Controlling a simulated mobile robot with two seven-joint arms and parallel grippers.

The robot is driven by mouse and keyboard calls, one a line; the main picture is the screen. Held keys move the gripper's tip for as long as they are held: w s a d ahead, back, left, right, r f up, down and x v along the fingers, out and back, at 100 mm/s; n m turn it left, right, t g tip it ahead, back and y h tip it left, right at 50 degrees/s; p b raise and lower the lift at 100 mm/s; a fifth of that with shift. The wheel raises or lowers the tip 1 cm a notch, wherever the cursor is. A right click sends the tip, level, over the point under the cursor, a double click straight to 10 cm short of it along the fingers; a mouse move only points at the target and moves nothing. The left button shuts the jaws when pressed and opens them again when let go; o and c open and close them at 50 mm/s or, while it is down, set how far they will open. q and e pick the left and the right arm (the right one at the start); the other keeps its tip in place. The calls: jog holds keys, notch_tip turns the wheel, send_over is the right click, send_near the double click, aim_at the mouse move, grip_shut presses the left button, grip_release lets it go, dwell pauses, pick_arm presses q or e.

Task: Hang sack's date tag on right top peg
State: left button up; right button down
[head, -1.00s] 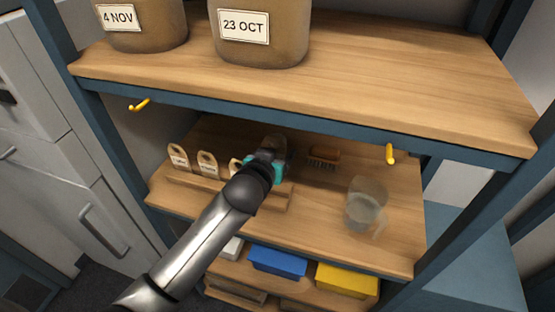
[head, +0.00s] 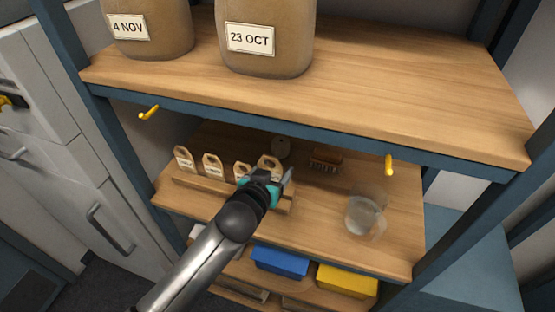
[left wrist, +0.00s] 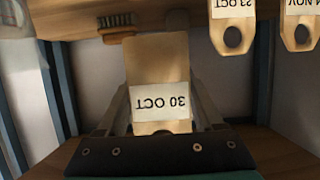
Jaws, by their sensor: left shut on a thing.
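My left gripper (head: 272,183) is shut on a wooden tag at the right end of the tag rack (head: 225,192). The held tag (head: 268,162) reads 30 OCT, upside down, in the left wrist view (left wrist: 158,80), between the two fingers. Whether it still touches the rack I cannot tell. The yellow right top peg (head: 389,165) is empty under the upper shelf's front edge. A sack (head: 268,60) labelled 23 OCT and a sack (head: 150,45) labelled 4 NOV stand on the upper shelf. My right gripper is out of view.
Several other tags (head: 213,165) stand in the rack. A yellow left peg (head: 149,113) is empty. A brush (head: 325,162) and a clear jar (head: 365,214) sit on the middle shelf (head: 320,215). Blue (head: 279,260) and yellow bins (head: 347,279) are below. The upper shelf board (head: 400,90) overhangs.

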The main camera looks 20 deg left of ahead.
pick_arm(q)
jog(key=s+p, duration=0.3)
jog(key=s, duration=1.6)
jog(key=shift+s+a+p, duration=0.35)
jog(key=shift+p, duration=0.05)
dwell(0.4)
dwell(1.1)
jog(key=shift+w, duration=0.1)
